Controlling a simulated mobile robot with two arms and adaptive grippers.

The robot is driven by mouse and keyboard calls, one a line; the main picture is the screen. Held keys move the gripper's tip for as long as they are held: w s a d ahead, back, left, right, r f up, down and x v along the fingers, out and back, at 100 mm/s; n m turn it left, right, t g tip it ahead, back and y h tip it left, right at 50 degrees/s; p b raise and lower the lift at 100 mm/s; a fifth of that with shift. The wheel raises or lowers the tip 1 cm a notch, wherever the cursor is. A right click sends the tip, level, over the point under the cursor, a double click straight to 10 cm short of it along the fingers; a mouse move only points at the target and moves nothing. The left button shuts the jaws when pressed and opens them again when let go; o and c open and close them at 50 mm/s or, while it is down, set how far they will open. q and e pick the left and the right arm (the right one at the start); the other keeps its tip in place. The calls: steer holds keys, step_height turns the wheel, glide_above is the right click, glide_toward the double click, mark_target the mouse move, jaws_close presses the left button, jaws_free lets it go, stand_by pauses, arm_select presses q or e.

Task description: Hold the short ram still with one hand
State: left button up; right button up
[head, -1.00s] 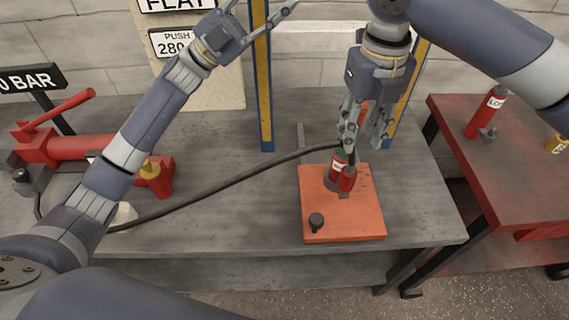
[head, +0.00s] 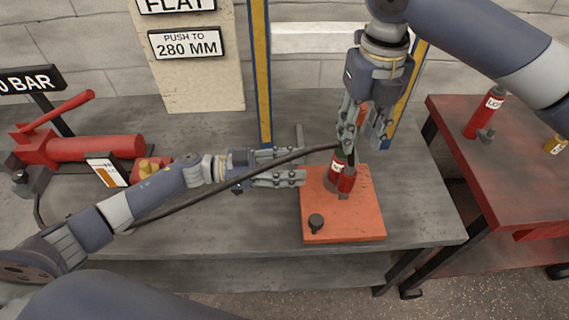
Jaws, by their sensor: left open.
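The short ram (head: 335,178) is a small red cylinder with a pale label. It stands on the orange base plate (head: 365,218), and a second small red part (head: 347,181) is close against its right side. My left gripper (head: 302,167) is open and empty. It points right, level, with its fingertips near the plate's back left corner, a short gap left of the ram. My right gripper (head: 364,140) points down just above the ram. Its fingers hide what is between them, and I cannot tell whether they grip anything.
A black hose (head: 235,180) runs from the red hand pump (head: 95,148) to the ram, passing by my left gripper. A black knob (head: 316,222) is on the plate's front left. Blue and yellow posts (head: 262,90) stand behind. A red side table (head: 510,170) is at right.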

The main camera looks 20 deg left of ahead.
arm_select(q)
steer(key=x, duration=0.9)
jaws_close()
stand_by(0.4)
